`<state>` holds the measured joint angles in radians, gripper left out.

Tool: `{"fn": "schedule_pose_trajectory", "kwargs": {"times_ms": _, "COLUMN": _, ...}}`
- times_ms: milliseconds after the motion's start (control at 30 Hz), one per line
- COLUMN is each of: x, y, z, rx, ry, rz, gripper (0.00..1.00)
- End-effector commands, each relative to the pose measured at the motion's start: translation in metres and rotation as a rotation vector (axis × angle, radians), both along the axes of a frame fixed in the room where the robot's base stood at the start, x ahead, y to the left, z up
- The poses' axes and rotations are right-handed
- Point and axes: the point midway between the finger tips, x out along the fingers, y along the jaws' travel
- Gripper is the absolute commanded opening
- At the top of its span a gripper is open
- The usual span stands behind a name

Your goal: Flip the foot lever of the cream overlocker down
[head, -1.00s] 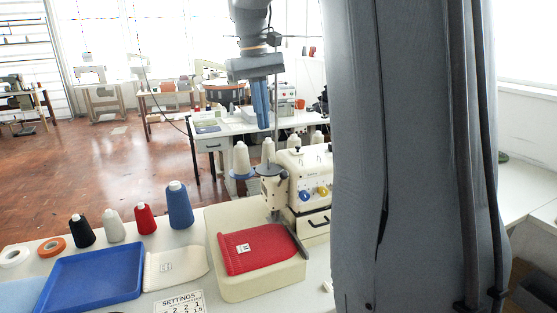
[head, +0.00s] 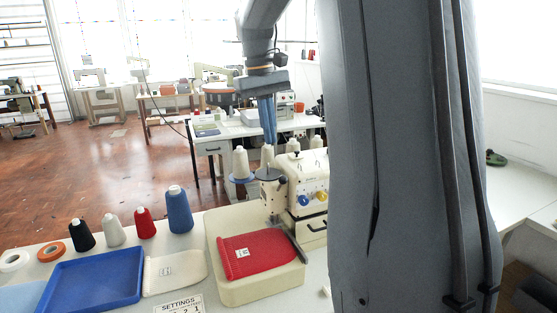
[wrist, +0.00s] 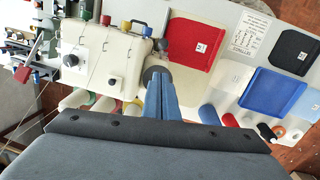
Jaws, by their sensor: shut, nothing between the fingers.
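The cream overlocker (head: 309,187) stands at the back right of the near table in the head view, partly cut off by my arm. It also shows from above in the wrist view (wrist: 100,62), with coloured knobs along its edge. I cannot make out its foot lever; it is too small or hidden. My gripper (head: 270,140), with blue fingers pointing down, is shut and empty. In the head view it appears just above the thread cones behind the machine. In the wrist view its fingers (wrist: 159,82) overlap a round grey part at the machine's end.
Red knit fabric (head: 258,251) lies on the cream bed in front of the machine. A blue tray (head: 95,280), a cream fabric piece (head: 174,271) and several thread cones stand left. Cones on the stand (head: 241,163) rise close behind the overlocker. A settings card (head: 180,304) lies in front.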

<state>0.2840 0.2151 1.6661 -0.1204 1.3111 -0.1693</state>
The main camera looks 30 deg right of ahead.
Motion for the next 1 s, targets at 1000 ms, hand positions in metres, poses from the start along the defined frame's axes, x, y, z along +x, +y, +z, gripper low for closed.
{"fn": "schedule_pose_trajectory", "kwargs": {"times_ms": 1000, "x": -0.034, "y": -0.005, "z": -0.074, "rx": 0.0, "ry": -0.002, "rz": -0.001, "gripper": 0.0}}
